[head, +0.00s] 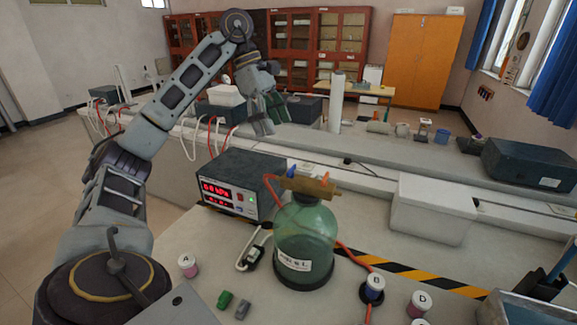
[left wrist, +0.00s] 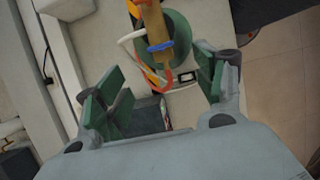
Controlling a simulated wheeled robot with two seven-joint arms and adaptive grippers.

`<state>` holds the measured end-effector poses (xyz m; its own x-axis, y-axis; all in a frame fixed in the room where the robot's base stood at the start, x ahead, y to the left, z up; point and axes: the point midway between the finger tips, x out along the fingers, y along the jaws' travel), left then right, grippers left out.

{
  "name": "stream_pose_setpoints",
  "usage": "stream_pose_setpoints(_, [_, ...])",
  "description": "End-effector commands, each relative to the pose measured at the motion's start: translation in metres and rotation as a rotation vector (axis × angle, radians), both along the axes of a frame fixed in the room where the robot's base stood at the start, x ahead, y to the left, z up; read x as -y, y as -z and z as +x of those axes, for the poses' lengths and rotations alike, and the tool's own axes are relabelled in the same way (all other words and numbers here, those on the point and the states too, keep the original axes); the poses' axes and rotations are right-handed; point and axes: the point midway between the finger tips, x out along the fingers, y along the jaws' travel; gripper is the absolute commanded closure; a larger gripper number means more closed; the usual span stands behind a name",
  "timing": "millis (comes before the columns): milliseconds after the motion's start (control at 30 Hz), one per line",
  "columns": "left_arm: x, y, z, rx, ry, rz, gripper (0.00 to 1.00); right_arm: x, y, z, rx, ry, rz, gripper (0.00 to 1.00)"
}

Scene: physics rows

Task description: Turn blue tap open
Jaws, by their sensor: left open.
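The blue tap (head: 294,172) is a small handle on a tan manifold (head: 308,187) atop a green glass bottle (head: 305,245). In the left wrist view the blue tap (left wrist: 160,47) lies across the tan tube. An orange tap (head: 323,177) sits further along the manifold. My left gripper (head: 264,112) is open and empty, raised above and behind the bottle. In the left wrist view its green-padded fingers (left wrist: 160,88) are wide apart, with the blue tap beyond them. My right gripper is not in view.
A power unit (head: 240,185) with red digits stands left of the bottle. Red hoses run from the manifold and along the bench. Small jars, A (head: 188,265), B (head: 374,288) and D (head: 419,304), stand in front. A white box (head: 430,208) is at right.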

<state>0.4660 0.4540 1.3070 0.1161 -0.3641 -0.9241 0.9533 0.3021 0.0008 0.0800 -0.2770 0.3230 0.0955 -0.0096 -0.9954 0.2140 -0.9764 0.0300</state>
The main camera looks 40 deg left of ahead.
Motion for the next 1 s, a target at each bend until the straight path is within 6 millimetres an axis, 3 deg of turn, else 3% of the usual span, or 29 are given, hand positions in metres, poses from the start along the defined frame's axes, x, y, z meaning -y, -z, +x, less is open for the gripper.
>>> stream_pose_setpoints(700, [0.022, 0.059, 0.007, -0.002, 0.001, -0.001, 0.30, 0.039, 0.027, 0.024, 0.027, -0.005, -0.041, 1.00])
stream_pose_setpoints(1000, [0.033, 0.085, 0.010, -0.002, 0.000, -0.001, 0.30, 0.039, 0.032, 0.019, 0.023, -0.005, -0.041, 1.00])
